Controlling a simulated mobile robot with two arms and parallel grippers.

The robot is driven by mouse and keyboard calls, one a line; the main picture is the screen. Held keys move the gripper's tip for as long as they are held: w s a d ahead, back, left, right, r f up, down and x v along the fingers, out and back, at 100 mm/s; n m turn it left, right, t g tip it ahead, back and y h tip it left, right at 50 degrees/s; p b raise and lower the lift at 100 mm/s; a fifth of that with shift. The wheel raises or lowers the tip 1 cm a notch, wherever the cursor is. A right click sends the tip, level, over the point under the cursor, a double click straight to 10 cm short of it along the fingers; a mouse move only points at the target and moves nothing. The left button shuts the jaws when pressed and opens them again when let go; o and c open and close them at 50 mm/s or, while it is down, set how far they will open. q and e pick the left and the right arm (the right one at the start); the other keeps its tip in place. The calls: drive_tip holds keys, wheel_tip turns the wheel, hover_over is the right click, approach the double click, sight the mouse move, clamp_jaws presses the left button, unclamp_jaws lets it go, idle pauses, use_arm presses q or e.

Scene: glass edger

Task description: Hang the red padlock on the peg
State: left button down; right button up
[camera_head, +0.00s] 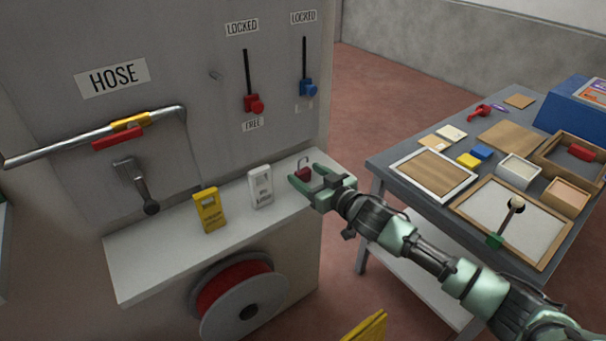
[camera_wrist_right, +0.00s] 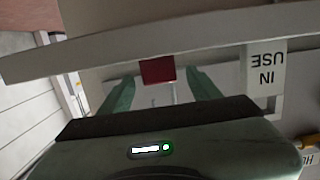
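The red padlock (camera_head: 303,174) stands on the right end of the white ledge, its shackle pointing up. In the right wrist view the padlock (camera_wrist_right: 157,70) shows as a red block just beyond and between the fingertips, with a gap on each side. My right gripper (camera_head: 307,182) is open at the padlock and does not hold it. A short grey peg (camera_head: 215,75) sticks out of the panel, left of the red lever; nothing hangs on it. My left gripper is not in view.
A white tag (camera_head: 261,187) and a yellow tag (camera_head: 209,209) stand on the ledge (camera_head: 140,265) left of the padlock. A red lever handle (camera_head: 254,103), blue lever handle (camera_head: 309,88) and hose pipe (camera_head: 60,150) project from the panel. A cluttered table (camera_head: 392,172) stands right.

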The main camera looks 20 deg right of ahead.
clamp_jaws()
drive_tip(key=shift+r, duration=0.1)
wheel_tip(320, 180, up, 20)
drive_tip(key=b, duration=0.1)
